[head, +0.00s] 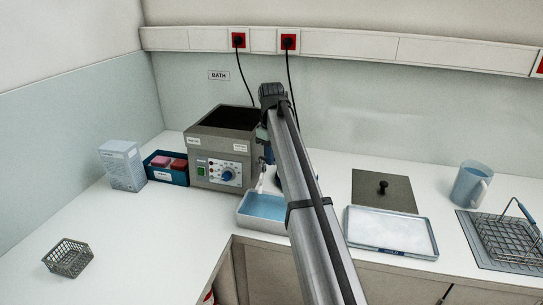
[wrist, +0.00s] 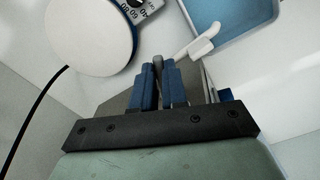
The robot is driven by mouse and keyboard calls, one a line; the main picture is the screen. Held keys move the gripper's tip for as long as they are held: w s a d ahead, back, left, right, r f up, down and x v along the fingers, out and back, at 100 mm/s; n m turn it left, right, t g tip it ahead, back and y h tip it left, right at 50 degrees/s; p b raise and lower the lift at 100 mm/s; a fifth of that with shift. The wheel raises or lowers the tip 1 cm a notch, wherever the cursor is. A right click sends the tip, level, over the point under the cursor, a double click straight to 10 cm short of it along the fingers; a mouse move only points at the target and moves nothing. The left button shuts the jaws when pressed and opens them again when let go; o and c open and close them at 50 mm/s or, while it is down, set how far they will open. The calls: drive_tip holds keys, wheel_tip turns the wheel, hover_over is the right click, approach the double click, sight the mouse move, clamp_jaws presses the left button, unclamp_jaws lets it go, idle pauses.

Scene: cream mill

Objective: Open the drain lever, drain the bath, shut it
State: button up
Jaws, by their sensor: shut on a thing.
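The bath (head: 215,146) is a grey box with a dark open top. In the head view, its front has a blue knob and a green switch. My gripper (wrist: 161,88) has its blue fingers closed on a slim grey piece, the drain lever (wrist: 158,64), beside the bath's front. A white spout (wrist: 201,38) sits just right of the fingers and points over a tray (wrist: 236,26) with a blue inside. The tray (head: 262,225) stands below the bath's right front in the head view. The liquid level inside the bath cannot be told.
A blue box with pink items (head: 166,168) and a carton (head: 122,165) stand left of the bath. A wire basket (head: 67,258) is at front left. A dark lid (head: 384,191), white tray (head: 391,232), jug (head: 471,184) and wire rack (head: 508,240) stand right.

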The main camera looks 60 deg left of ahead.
drive_tip(key=shift+s, duration=0.1)
clamp_jaws()
drive_tip(key=shift+s+m, duration=0.2)
drive_tip(key=shift+m, duration=0.5)
drive_tip(key=o, duration=0.7)
unclamp_jaws()
wheel_tip(320, 180, up, 14)
drive_tip(key=shift+w+d+f, duration=0.1)
